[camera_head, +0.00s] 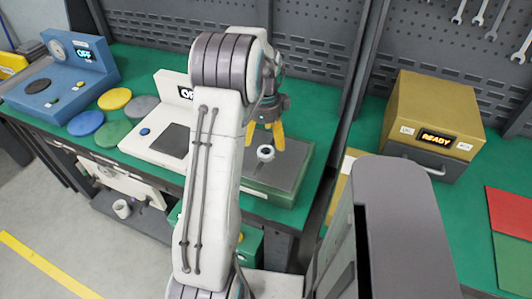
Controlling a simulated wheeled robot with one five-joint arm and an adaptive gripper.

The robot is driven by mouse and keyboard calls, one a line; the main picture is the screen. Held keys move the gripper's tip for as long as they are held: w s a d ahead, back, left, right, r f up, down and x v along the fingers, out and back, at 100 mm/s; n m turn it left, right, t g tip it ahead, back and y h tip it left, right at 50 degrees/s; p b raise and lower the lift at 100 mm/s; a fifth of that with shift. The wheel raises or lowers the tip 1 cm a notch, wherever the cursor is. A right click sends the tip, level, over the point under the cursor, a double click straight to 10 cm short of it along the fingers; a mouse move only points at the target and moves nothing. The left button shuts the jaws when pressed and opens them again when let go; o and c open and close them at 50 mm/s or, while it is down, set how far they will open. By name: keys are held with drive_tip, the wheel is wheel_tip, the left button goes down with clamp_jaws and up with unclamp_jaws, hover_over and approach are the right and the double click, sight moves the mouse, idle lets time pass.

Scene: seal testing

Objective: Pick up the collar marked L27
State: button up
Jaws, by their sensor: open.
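A small white ring-shaped collar (265,153) sits on the grey top plate of a green-sided block (285,180) on the bench. No marking on it can be read at this size. My gripper (265,133) has yellow fingers spread apart and pointing down, just above and behind the collar. The fingers appear empty. Another white ring-like part (122,208) rests on the lower shelf at the left; I cannot tell whether it is a collar. My arm hides part of the bench between the devices.
A white device (170,140) with a dark pad stands left of my arm. A blue device (65,78) and several coloured discs (85,123) are farther left. A yellow box reading READY (430,120) stands right. Pegboard panels (310,40) bound the back.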

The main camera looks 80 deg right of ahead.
sight(265, 151)
drive_tip(key=shift+d+f+p, duration=0.15)
drive_tip(key=shift+f+p, duration=0.1)
drive_tip(key=shift+f, duration=1.45)
drive_tip(key=shift+d+f+p, duration=0.1)
drive_tip(key=shift+f+p, duration=0.1)
drive_tip(key=shift+f, duration=1.5)
drive_tip(key=shift+c, duration=0.4)
drive_tip(key=c, duration=1.3)
drive_tip(key=shift+o, duration=0.2)
drive_tip(key=shift+r, duration=0.1)
